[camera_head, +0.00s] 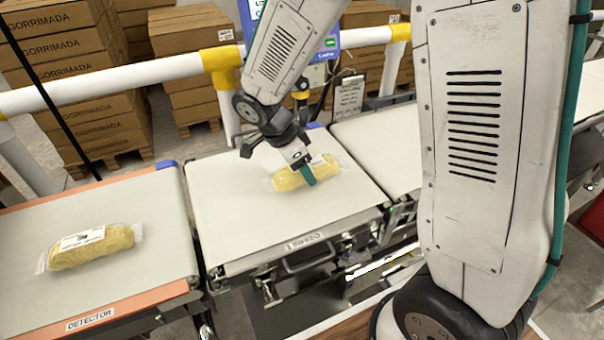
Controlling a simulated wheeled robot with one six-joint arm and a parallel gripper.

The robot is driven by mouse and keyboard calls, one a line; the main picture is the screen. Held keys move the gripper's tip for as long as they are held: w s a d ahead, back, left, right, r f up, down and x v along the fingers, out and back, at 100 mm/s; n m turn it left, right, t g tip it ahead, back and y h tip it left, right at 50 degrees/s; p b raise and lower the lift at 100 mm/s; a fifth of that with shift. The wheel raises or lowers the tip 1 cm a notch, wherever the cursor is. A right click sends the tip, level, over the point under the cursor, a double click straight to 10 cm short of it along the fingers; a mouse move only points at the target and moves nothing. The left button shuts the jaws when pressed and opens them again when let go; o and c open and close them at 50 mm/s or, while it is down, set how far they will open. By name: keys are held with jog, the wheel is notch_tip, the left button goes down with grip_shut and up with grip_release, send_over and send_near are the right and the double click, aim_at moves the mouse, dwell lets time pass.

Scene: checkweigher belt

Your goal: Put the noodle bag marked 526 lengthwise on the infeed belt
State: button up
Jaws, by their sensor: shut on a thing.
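A yellow noodle bag (285,180) with clear ends lies on or just above the middle belt (235,225), whose front label seems to read INFEED. My gripper (308,174) reaches down from above and is shut on this bag, with one green fingertip showing on its near side. The bag lies roughly across the picture, tilted slightly up to the right. Its number is hidden or too small to read. I cannot tell whether it touches the belt. A second yellow noodle bag (100,250) with a white label lies on the left belt; its number is not legible.
The left belt (60,297), marked DETECTOR, has orange edges. Another belt (375,140) continues at the right. A white and yellow guard rail (130,82) runs behind the belts. A screen (330,45) and a hanging notice (349,97) stand behind. Stacked cartons (75,85) fill the back left.

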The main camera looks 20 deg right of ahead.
jog(key=shift+f, duration=0.9)
jog(key=o, duration=1.1)
jog(key=shift+f, duration=0.15)
jog(key=shift+o, duration=0.2)
